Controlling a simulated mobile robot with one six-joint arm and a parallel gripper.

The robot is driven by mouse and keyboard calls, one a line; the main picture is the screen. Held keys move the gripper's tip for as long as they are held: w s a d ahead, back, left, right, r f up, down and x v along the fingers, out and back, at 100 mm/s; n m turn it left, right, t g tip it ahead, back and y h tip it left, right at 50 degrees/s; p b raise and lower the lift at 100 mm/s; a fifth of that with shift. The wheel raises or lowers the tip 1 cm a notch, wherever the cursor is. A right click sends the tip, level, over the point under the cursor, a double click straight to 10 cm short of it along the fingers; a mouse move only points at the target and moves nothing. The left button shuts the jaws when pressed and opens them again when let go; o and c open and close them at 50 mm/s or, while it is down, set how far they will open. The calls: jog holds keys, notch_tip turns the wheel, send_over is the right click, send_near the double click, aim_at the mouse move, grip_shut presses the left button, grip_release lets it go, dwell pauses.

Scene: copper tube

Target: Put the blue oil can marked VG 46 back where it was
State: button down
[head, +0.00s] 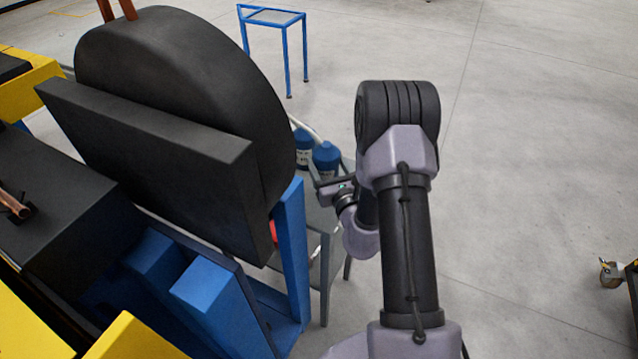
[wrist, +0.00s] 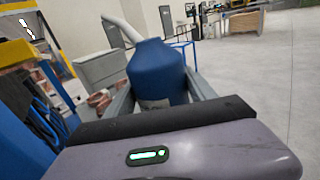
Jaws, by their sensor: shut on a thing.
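Two blue oil cans show in the head view, close together by the edge of the big black disc. My gripper (head: 322,182) is at the nearer, right-hand can (head: 327,157) and is shut on it; the fingers are small and partly hidden. The other can (head: 303,141) stands just behind and left, with a pale label. I cannot read either label surely. In the wrist view one blue can (wrist: 156,72) stands upright beyond the dark gripper edge, which hides its lower part. Whether the held can touches the surface below cannot be told.
A grey trolley (head: 325,250) stands under the cans, partly hidden by the black machine disc (head: 180,80) and its blue frame (head: 290,240). A blue stand (head: 272,17) is farther back. The floor to the right is clear, with a caster at the far right edge.

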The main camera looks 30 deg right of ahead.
notch_tip(320, 180, down, 5)
jog(key=shift+d+r+b, duration=0.1)
jog(key=shift+r+b, duration=0.1)
jog(key=shift+b, duration=0.6)
jog(key=shift+f, duration=0.15)
jog(key=shift+c, duration=1.5)
grip_release()
